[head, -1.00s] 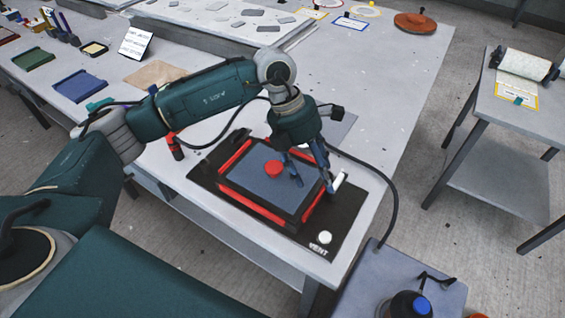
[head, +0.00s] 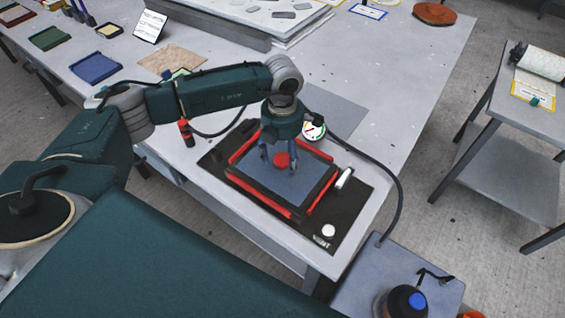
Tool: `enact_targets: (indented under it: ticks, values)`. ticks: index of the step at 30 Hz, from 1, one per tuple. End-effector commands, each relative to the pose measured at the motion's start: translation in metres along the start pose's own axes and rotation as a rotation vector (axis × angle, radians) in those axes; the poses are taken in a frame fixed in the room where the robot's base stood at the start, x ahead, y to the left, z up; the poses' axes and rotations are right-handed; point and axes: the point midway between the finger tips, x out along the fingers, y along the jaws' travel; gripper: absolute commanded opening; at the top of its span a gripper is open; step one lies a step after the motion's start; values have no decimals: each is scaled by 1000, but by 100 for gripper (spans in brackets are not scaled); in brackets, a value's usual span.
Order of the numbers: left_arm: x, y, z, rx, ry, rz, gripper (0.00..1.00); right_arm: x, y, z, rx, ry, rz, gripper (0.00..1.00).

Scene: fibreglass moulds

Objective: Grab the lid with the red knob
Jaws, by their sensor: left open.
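The lid (head: 290,181) is a flat blue-grey panel with a red knob (head: 281,161) on top. It lies inside a red-edged frame (head: 262,193) on a black mat at the near end of the table. My left gripper (head: 279,162) points down over the lid, open, with a finger showing on each side of the knob. I cannot tell whether the fingers touch the knob. My right gripper is not in view.
A round dial (head: 313,131) and a white cylinder (head: 345,178) stand beside the frame. Trays (head: 95,68) lie at the far left.

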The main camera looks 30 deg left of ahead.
Motion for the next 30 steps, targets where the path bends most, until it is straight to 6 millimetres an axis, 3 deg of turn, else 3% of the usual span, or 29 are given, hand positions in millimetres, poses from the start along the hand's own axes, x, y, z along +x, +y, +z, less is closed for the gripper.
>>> enact_targets:
  ticks: [5,11,21,30]
  values:
    - [16,0,0,-1,1,-1,60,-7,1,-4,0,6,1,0]
    - [18,0,0,0,-1,-1,60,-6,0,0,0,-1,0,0]
    - [17,0,0,0,-2,-1,0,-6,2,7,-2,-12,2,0]
    - [14,0,1,0,-4,-1,0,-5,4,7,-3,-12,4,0]
